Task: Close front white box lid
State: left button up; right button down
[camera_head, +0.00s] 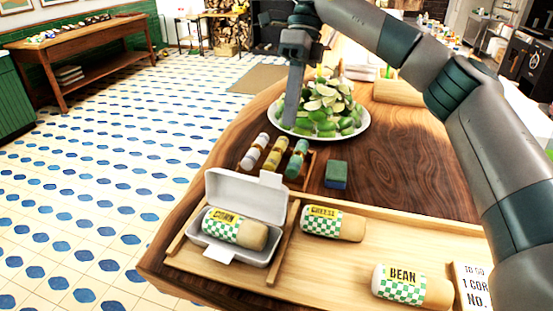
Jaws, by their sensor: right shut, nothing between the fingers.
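The white box (273,257) stands at the left end of the wooden tray. Its lid (246,194) is open and stands up at the back, with a tab at its upper right. A corn wrap (234,228) lies inside the box. My right gripper (290,121) hangs fingers down behind the box, at the left side of the plate of green and white pieces. Its fingers are shut and hold nothing. It is well apart from the lid. My left gripper is not in view.
The wooden tray (345,268) also holds a cheese wrap (333,223), a bean wrap (412,287) and an order card (474,285). Behind it are a rack of small bottles (275,156), a sponge (336,174) and the plate (353,130). The right tabletop has free room.

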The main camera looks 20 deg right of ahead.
aim_at(272, 185)
jog(key=s+a+f+p, duration=0.1)
jog(key=s+f, duration=0.1)
jog(key=s+a+f+p, duration=0.1)
jog(key=s+a+f, duration=0.1)
jog(key=s+a+f+p, duration=0.1)
jog(key=s+a+f, duration=0.1)
jog(key=f, duration=0.1)
jog(key=shift+s+f+p, duration=0.1)
jog(key=shift+s+p, duration=0.1)
jog(key=shift+p, duration=0.15)
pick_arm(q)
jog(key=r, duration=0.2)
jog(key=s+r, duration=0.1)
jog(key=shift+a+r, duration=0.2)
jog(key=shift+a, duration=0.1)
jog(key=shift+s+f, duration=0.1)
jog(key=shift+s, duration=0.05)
pick_arm(e)
jog(key=shift+a, duration=0.1)
